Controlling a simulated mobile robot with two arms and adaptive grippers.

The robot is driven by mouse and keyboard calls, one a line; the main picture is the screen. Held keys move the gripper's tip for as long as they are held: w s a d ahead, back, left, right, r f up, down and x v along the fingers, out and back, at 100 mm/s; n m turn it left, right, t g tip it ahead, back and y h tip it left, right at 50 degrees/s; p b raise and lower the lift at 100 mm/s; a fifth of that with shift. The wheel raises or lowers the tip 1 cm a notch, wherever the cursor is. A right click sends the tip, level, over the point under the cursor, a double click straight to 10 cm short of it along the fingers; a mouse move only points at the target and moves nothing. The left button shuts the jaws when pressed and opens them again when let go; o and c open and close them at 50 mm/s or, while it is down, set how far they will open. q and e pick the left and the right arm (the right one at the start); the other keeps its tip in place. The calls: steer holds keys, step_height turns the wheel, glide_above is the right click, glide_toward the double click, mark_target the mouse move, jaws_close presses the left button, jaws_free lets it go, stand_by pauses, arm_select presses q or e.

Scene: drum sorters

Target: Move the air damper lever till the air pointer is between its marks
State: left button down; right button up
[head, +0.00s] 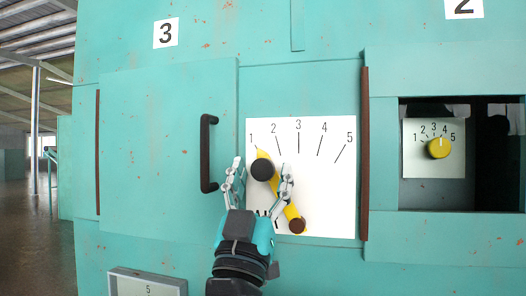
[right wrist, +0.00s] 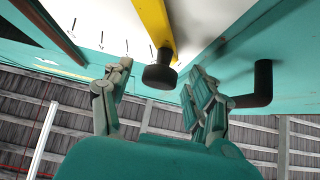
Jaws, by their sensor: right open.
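A yellow lever (head: 290,211) with a black knob (head: 262,169) is mounted on a white plate numbered 1 to 5. It leans up and left from a brown pivot, its tip near mark 1. My right gripper (head: 262,172) is open, with one finger on each side of the knob. In the right wrist view the knob (right wrist: 160,77) sits between the open fingers (right wrist: 154,92), with gaps at both sides. My gripper hides part of the lettering low on the plate. I cannot tell which pointer is the air pointer. My left gripper is not in view.
A black door handle (head: 207,153) stands out close to the left finger. A recess at right holds a plate (head: 425,165) with a yellow dial (head: 439,148). A grey-framed panel (head: 148,283) marked 5 is partly visible at lower left. Brown strips flank the panels.

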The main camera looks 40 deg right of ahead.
steer(key=shift+w+d+r, duration=0.3)
steer(key=shift+d+r, duration=0.1)
steer(key=shift+r, duration=0.1)
jaws_close()
